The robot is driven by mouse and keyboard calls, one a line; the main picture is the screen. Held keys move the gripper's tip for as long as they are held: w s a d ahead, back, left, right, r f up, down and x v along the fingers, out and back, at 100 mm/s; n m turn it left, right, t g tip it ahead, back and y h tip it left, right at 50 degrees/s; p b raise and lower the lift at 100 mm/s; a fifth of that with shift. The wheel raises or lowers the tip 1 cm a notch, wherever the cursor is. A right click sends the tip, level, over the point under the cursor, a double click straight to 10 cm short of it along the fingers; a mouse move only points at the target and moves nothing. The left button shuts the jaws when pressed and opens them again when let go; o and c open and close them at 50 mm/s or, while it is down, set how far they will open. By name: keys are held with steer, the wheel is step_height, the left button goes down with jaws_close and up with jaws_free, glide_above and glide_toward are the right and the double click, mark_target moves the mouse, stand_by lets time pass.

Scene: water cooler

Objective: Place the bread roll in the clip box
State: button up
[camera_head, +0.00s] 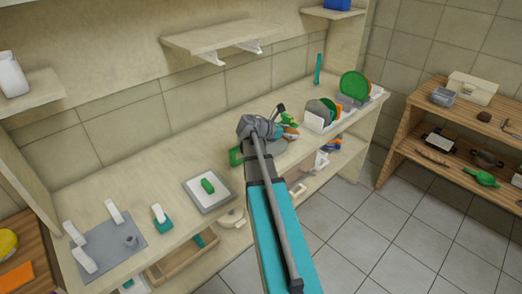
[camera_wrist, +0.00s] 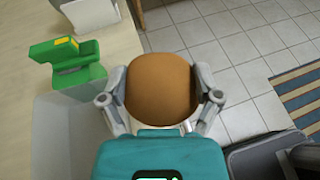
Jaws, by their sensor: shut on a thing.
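The bread roll (camera_wrist: 162,84) is brown and round in the wrist view. My gripper (camera_wrist: 162,96) is shut on it, one finger on each side. In the head view my gripper (camera_head: 279,128) is over the front of the long counter, and the arm hides much of what is there; a bit of brown shows at it. A translucent box-like thing (camera_wrist: 62,132) stands left of the roll in the wrist view, below a green thing with a yellow patch (camera_wrist: 66,50). I cannot tell whether it is the clip box.
The long counter (camera_head: 170,158) holds a tray with a green item (camera_head: 208,187) at left and a rack of plates (camera_head: 340,105) at right. A wooden shelf (camera_head: 408,125) at far right holds a clear container (camera_head: 443,97) and a pale box (camera_head: 472,88). Open tiled floor lies between.

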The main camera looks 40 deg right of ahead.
steer(key=w+a+r+n+t+p, duration=0.1)
steer(key=a+r+n+t+p, duration=0.1)
steer(key=a+r+p, duration=0.4)
steer(key=a+t, duration=0.1)
steer(key=a, duration=0.2)
steer(key=shift+w+r+h, duration=0.25)
steer(key=shift+h, duration=0.05)
steer(key=w+d+f+b, duration=0.6)
steer(key=w+f+b, duration=0.3)
steer(key=w, duration=0.2)
steer(key=shift+w+d, duration=0.2)
